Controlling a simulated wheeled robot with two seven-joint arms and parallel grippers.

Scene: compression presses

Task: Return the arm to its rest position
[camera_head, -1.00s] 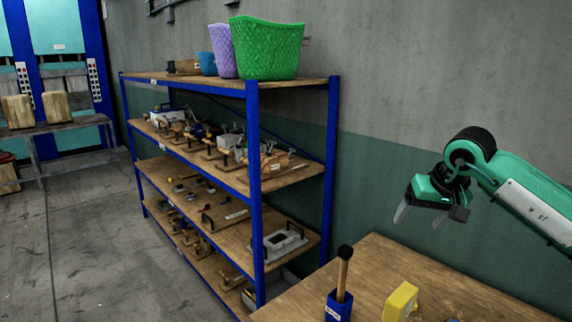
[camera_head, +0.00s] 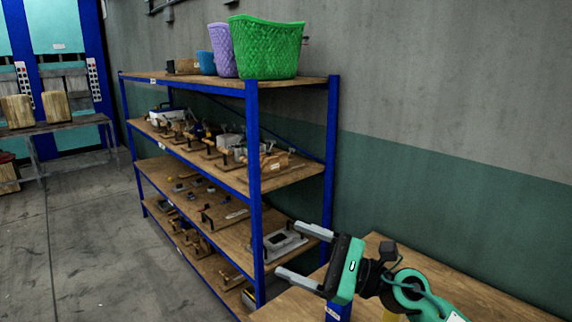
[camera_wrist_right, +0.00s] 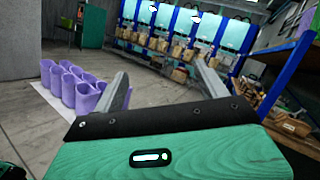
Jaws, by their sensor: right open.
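My right gripper (camera_head: 305,258) is at the lower right of the head view, its two grey fingers spread apart and pointing left. It is open and empty, in front of the wooden table (camera_head: 480,300) and the right end of the shelf rack. In the wrist view its fingers (camera_wrist_right: 158,88) are apart with nothing between them. My left gripper is not in view.
A blue-framed shelf rack (camera_head: 253,180) holds several tools and moulds, with a green basket (camera_head: 266,48) on top. Presses (camera_head: 65,35) stand at the far left. Purple containers (camera_wrist_right: 88,98) stand on the floor in the wrist view. The floor (camera_head: 95,240) left of the rack is clear.

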